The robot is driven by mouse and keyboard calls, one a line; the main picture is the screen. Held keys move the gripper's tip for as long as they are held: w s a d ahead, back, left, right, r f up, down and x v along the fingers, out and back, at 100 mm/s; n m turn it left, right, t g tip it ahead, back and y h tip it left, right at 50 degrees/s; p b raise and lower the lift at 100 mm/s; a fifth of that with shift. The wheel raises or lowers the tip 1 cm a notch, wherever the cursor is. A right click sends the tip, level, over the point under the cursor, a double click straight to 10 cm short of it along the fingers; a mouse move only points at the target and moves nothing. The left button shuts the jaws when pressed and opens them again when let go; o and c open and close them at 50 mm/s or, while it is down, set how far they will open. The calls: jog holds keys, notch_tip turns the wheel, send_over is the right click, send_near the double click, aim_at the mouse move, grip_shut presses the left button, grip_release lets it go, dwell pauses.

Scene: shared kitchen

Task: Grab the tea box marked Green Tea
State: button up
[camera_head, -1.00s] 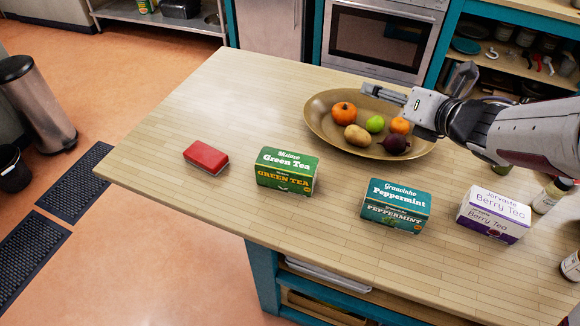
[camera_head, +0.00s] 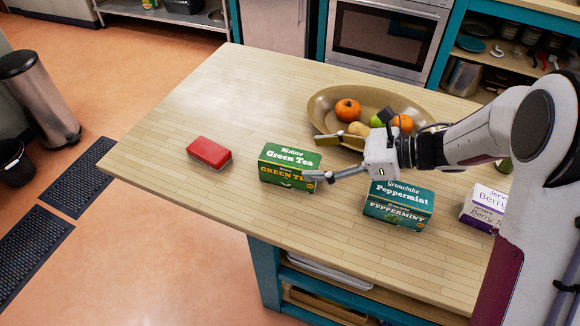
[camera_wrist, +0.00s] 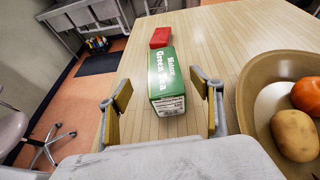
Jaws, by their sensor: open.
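The green tea box (camera_head: 289,163), marked Green Tea, stands on the wooden counter left of the middle in the head view. My gripper (camera_head: 318,157) is open just right of it, with its fingers pointing left toward the box. In the wrist view the green tea box (camera_wrist: 166,80) lies ahead between the two spread fingers of my gripper (camera_wrist: 166,103). The near end of the box shows a white label. I see no finger touching it for certain; one finger overlaps its right edge in the head view.
A red box (camera_head: 209,152) lies left of the tea box. A teal Peppermint box (camera_head: 398,206) and a white and purple Berry Tea box (camera_head: 482,208) stand to the right. An oval bowl (camera_head: 320,106) with fruit and vegetables is behind my gripper.

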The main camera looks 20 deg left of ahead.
aim_at(292, 158)
jog(key=shift+a, duration=0.1)
jog(key=shift+x, duration=1.2)
jog(key=shift+f, duration=0.1)
jog(key=shift+w+x, duration=0.1)
jog(key=shift+x, duration=1.2)
jog(key=shift+w+x, duration=0.15)
jog(key=shift+x, duration=1.1)
jog(key=c, duration=1.3)
